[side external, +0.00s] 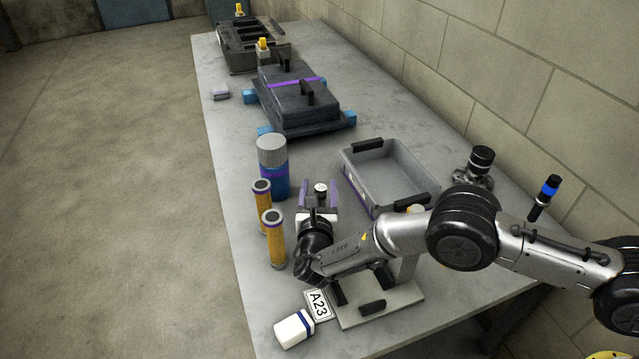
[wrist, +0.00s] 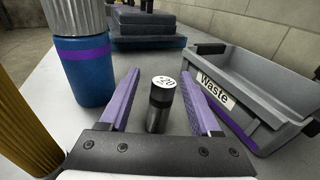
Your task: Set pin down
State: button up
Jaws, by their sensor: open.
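The pin (wrist: 159,110) is a short dark cylinder with a white top bearing black print. It stands upright between the purple fingers of my gripper (wrist: 159,78) in the wrist view, with a visible gap on each side. Its white top also shows in the side external view (side external: 320,187). My gripper (side external: 319,186) is open and low over the table. The pin's base is partly hidden by the gripper body, so its contact with the table is hard to see.
A grey bin (wrist: 252,118) labelled "Waste" stands close on the right. A blue canister (wrist: 82,72) and yellow filters (side external: 273,240) stand on the left. A dark engine block (side external: 290,105) lies beyond. A white bottle (side external: 293,329) and an "A23" plate (side external: 318,304) are at the near edge.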

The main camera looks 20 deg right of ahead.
jog(key=v, duration=1)
jog(key=s+d+r+m+g+h, duration=0.1)
jog(key=s+d+r+m+g, duration=0.35)
jog(key=d, duration=0.45)
jog(key=s+d+r+m+g, duration=0.1)
jog(key=d+r+m+g, duration=0.2)
jog(key=d+r+m, duration=0.55)
jog(key=s+d+r+m+g+h, duration=0.1)
jog(key=s+d+r+m+g, duration=0.25)
jog(key=d, duration=0.75)
jog(key=s+d+r+m+g+y, duration=0.1)
jog(key=s+d+r+m+y, duration=0.2)
jog(key=s, duration=0.4)
jog(key=s+d+r+m+g+y, duration=0.1)
jog(key=s+d+m, duration=0.2)
jog(key=s+m, duration=0.3)
jog(key=s+a+m+t+y, duration=0.1)
jog(key=s+m+y, duration=0.1)
jog(key=s, duration=0.4)
jog(key=s+a+f+m+t+y, duration=0.1)
jog(key=s+m+y, duration=0.1)
jog(key=s+m, duration=0.2)
jog(key=shift+s+a+t, duration=0.3)
jog(key=shift+s, duration=0.75)
